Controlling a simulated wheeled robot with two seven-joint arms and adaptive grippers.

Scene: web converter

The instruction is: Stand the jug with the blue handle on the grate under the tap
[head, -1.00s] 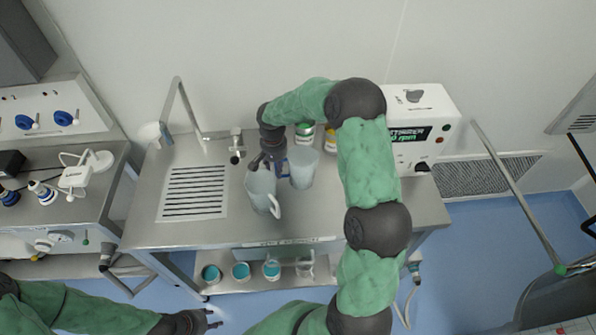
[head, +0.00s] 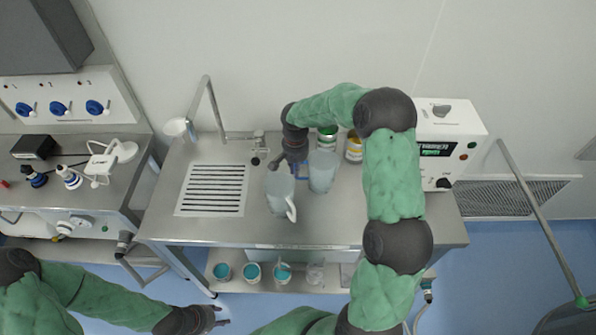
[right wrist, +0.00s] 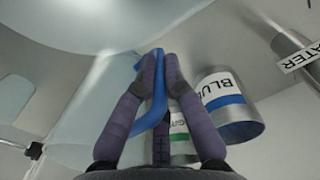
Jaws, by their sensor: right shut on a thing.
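The jug with the blue handle (head: 321,173) is pale and translucent, upright at the middle of the steel bench. My right gripper (head: 298,165) is at its left side, shut on the blue handle, which also shows between the fingers in the right wrist view (right wrist: 157,92). I cannot tell whether the jug touches the bench. A similar jug with a white handle (head: 280,193) stands close to its left and front. The slotted grate (head: 212,190) lies further left, empty, with the tall bent tap pipe (head: 213,104) behind it. My left gripper (head: 222,316) is open and empty, low in front of the bench.
Green-labelled (head: 327,138) and yellow-labelled (head: 354,149) cans stand behind the jugs; a can marked blue (right wrist: 230,105) shows in the wrist view. A small valve (head: 259,150) stands between grate and jugs. A white machine (head: 450,140) is at right. Several teal-filled cups, one here (head: 252,272), sit below.

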